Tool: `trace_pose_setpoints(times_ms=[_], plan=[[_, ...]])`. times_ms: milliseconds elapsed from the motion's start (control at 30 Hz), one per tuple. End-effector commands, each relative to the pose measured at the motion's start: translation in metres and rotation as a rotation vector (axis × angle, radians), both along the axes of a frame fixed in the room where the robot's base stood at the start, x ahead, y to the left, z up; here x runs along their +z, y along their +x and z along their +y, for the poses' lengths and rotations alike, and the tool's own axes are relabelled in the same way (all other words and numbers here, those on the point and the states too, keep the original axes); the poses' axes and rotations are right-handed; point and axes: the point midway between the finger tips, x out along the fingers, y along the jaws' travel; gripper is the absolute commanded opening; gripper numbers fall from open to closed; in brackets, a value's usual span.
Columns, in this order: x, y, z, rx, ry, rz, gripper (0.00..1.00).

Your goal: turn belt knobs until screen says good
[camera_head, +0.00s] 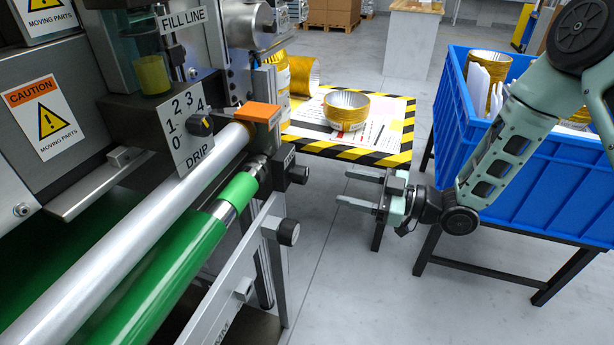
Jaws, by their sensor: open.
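My gripper (363,190) is open and empty, its two fingers pointing left over the floor, right of the machine. A black round knob (289,232) sits on the near side of the machine frame, to the left of and below my fingertips. A second black knob (298,174) sits above it on a block by the roller end. My gripper touches neither. The green belt (170,245) runs over a roller at lower left. A black drip dial (199,126) with numbers 0 to 4 is on a panel above. No screen is visible.
A striped table (394,158) holds a gold cup (346,110) behind my gripper. A blue crate (545,190) on a dark stand is at the right, close to my arm. An orange block (258,112) sits at the roller's end.

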Motion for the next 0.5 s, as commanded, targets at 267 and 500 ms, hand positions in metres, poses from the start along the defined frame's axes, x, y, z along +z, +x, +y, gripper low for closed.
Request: trace_pose_setpoints(times_ms=[267, 500], plan=[[0.001, 0.019, 0.056, 0.003, 0.000, 0.000, 0.59], [0.001, 0.032, 0.088, 0.001, 0.000, -0.001, 0.59]])
